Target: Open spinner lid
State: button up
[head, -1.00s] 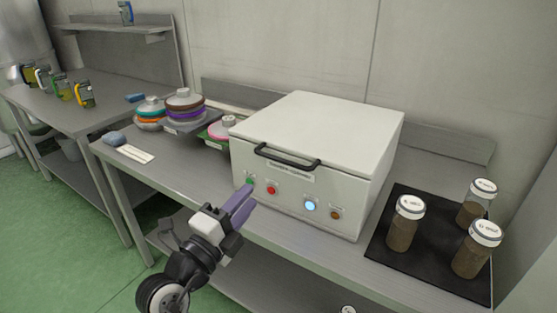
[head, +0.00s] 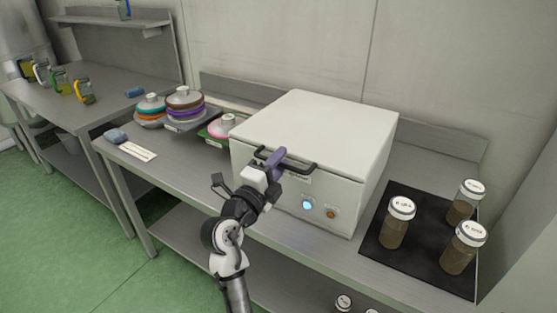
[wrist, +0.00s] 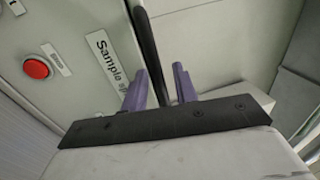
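The spinner (head: 345,200) is a white box on the steel bench, its flat white lid (head: 320,122) down. A black bar handle (head: 304,167) is on the upper edge of its front. My gripper (head: 276,158), with purple fingers, is at this handle, coming from the front and hiding part of it. In the wrist view the fingers of my gripper (wrist: 160,80) are apart, with the handle (wrist: 146,38) running between them. Small gaps seem to show on both sides of the bar. The front label (wrist: 107,58) begins with "Sample".
Three lidded jars (head: 397,222) stand on a black mat (head: 420,272) at the right. Stacked coloured discs (head: 185,105) and a blue sponge (head: 116,136) are at the left. A red button (wrist: 36,66) is beside the label. The wall is close behind.

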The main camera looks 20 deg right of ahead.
grip_shut()
jog(key=shift+r, duration=0.1)
